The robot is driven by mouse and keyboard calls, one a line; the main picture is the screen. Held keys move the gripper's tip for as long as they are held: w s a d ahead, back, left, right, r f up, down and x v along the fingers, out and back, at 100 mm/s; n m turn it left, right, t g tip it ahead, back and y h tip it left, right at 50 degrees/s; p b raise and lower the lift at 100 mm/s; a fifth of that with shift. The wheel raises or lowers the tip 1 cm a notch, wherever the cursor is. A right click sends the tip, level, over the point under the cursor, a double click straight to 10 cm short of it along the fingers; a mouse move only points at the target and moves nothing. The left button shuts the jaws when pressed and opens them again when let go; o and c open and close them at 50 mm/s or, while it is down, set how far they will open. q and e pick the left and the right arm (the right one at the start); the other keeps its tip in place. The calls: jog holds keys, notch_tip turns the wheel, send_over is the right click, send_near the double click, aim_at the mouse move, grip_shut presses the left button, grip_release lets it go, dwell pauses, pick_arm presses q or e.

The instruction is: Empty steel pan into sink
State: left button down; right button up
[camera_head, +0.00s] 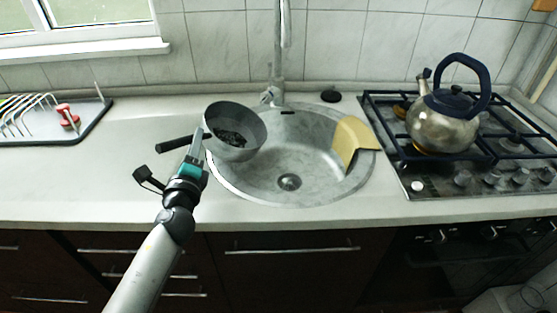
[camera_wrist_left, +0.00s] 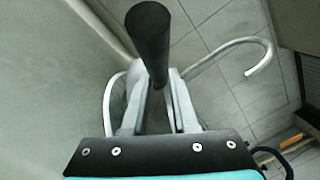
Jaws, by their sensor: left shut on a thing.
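The grey steel pan (camera_head: 226,114) hangs over the left part of the round sink (camera_head: 318,168) in the head view. It is tilted with its open mouth toward me, and dark contents (camera_head: 229,137) lie inside it. My left gripper (camera_head: 197,143) is at the left side of the pan, shut on its black handle, whose free end points left. In the left wrist view the black handle (camera_wrist_left: 150,40) stands out from between my gripper's fingers (camera_wrist_left: 163,98). The sink bottom around the drain (camera_head: 289,182) looks bare. My right gripper is not in view.
A yellow cloth or board (camera_head: 352,138) lies over the sink's right rim. The tap (camera_head: 277,92) stands behind the sink. A kettle (camera_head: 443,120) sits on the gas hob (camera_head: 480,180) at right. A dish rack (camera_head: 40,110) stands at far left, with clear counter beside it.

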pick_arm(q)
jog(key=a+n, duration=0.1)
jog(key=a, duration=0.1)
jog(key=shift+w+a+n, duration=0.25)
jog(key=shift+a+n, duration=0.05)
jog(key=shift+n, duration=0.1)
jog(key=a+f+n, duration=0.3)
jog(key=shift+w+g+b, duration=0.25)
jog(key=shift+g+b, duration=0.15)
jog(key=shift+w+a+f+n, duration=0.1)
jog(key=shift+a+f+n, duration=0.1)
jog(key=shift+a+n, duration=0.25)
jog(key=shift+w+a+f+n, duration=0.1)
jog(key=shift+a+f+n, duration=0.05)
jog(key=shift+a+n, duration=0.25)
